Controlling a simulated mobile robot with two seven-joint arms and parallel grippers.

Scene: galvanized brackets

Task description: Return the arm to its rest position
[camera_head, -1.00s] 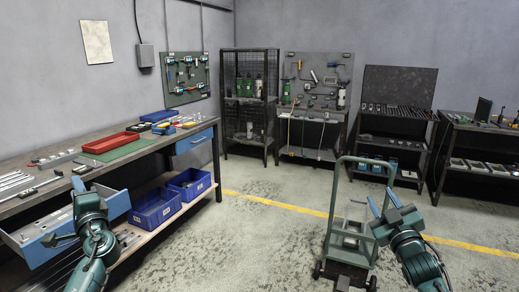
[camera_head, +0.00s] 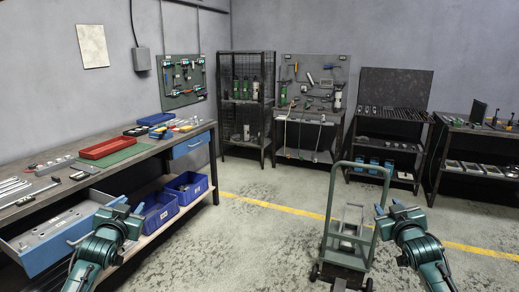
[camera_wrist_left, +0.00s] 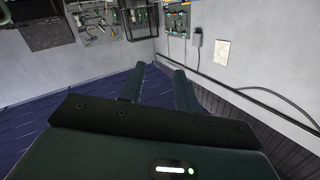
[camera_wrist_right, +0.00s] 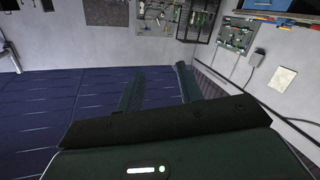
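My left gripper (camera_head: 128,205) is in the lower left of the head view, in front of the workbench and just right of the open drawer. Its two fingers (camera_wrist_left: 158,72) stand apart with nothing between them in the left wrist view. My right gripper (camera_head: 388,206) is at the lower right of the head view, just right of the green cart. Its fingers (camera_wrist_right: 158,75) are also apart and empty in the right wrist view. Both grippers appear clear of surrounding objects.
The drawer (camera_head: 50,256) juts from the workbench (camera_head: 150,153) at left. Blue bins (camera_head: 158,216) sit on its lower shelf. The green cart (camera_head: 328,225) stands between my arms. A red tray (camera_head: 108,148) is on the bench. Floor (camera_head: 235,245) between bench and cart is clear.

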